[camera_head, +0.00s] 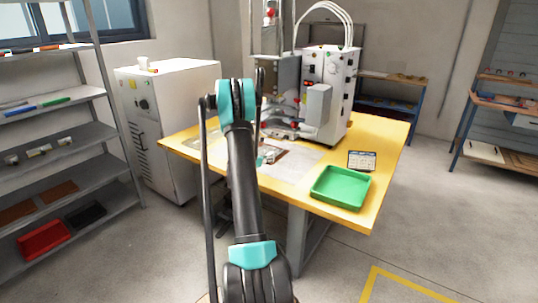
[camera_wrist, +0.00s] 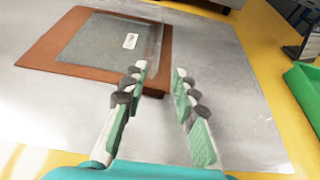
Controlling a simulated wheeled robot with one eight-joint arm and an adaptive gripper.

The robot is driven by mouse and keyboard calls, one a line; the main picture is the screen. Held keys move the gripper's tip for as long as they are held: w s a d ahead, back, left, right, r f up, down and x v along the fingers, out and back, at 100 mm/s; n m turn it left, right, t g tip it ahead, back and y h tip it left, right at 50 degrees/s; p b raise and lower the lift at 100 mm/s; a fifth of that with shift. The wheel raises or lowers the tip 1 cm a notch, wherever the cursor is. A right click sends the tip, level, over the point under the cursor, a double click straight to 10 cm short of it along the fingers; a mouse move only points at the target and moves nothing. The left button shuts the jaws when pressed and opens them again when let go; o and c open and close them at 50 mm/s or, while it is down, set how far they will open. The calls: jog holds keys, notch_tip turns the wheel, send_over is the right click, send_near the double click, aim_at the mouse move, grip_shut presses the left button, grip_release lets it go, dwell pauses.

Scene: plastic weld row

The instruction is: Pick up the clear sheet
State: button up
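The clear sheet (camera_wrist: 102,45) shows in the wrist view as a greyish see-through square with a small white label on it. It lies flat on a brown board (camera_wrist: 40,57), which rests on a grey metal plate on the yellow table. My gripper (camera_wrist: 160,68) is open and empty, with a clear gap between its two fingers. Its fingertips appear near the board's right front corner in the picture; whether they touch anything I cannot tell. In the head view my arm hides part of the work area, and the sheet cannot be made out clearly there.
A green tray (camera_head: 341,187) and a small dark-framed card (camera_head: 361,161) stand on the right of the yellow table (camera_head: 384,150). A white machine (camera_head: 334,75) with hoses stands at the back of the table. The grey plate (camera_wrist: 225,85) right of the board is bare.

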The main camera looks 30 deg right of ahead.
jog(key=shift+w+r+x, duration=0.15)
jog(key=shift+x, duration=1.35)
jog(key=shift+w+r+x, duration=0.1)
jog(key=shift+r+x, duration=0.1)
jog(key=shift+x, duration=1.35)
grip_shut()
